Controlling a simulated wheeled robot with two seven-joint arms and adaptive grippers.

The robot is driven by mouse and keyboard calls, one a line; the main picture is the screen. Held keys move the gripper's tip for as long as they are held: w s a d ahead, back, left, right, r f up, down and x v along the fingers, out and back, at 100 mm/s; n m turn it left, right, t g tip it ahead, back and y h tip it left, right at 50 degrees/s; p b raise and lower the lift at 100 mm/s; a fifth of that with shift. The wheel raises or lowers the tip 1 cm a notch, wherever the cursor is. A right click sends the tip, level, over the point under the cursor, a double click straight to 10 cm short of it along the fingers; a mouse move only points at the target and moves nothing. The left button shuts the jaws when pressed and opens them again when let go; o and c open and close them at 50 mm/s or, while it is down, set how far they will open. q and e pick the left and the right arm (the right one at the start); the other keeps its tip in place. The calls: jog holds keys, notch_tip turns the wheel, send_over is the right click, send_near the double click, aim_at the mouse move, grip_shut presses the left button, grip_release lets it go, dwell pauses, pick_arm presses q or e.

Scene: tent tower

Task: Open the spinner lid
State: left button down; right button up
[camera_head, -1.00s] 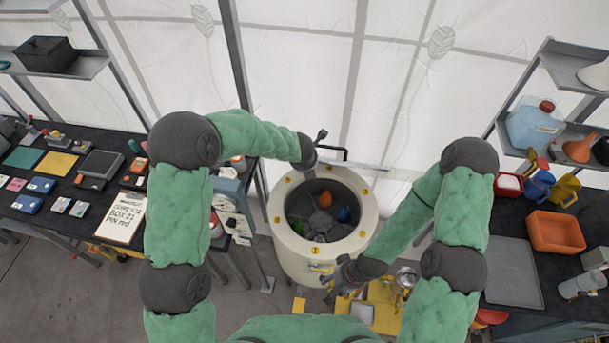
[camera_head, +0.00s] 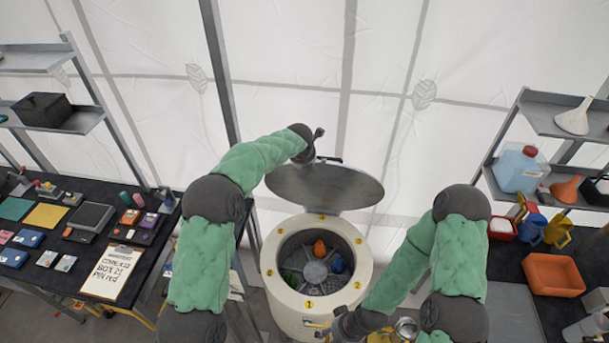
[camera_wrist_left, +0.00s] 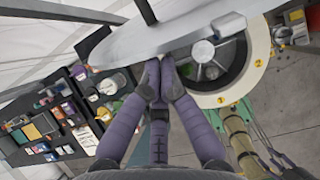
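The spinner (camera_head: 275,302) is a white round tub at the centre of the head view. Its grey lid (camera_head: 325,187) stands raised at the back, leaving the drum (camera_head: 312,262) uncovered. Orange, blue and green items lie inside the drum. My left gripper (camera_head: 312,147) is at the lid's upper edge. In the left wrist view, its purple fingers (camera_wrist_left: 162,72) are together at the lid's edge (camera_wrist_left: 120,45), with nothing visible between them; contact is unclear. My right gripper (camera_head: 338,326) is low by the spinner's front right; its fingers are too small and dark to read.
A dark table with a clipboard (camera_head: 114,272) and small boxes stands left. On the right are an orange bin (camera_head: 552,274), a grey tray (camera_head: 512,312) and shelves with a blue jug (camera_head: 516,168). A tent wall is behind the spinner.

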pick_arm(q)
jog(key=shift+w+d+r, duration=0.1)
jog(key=shift+w+r, duration=0.2)
jog(key=shift+w, duration=0.4)
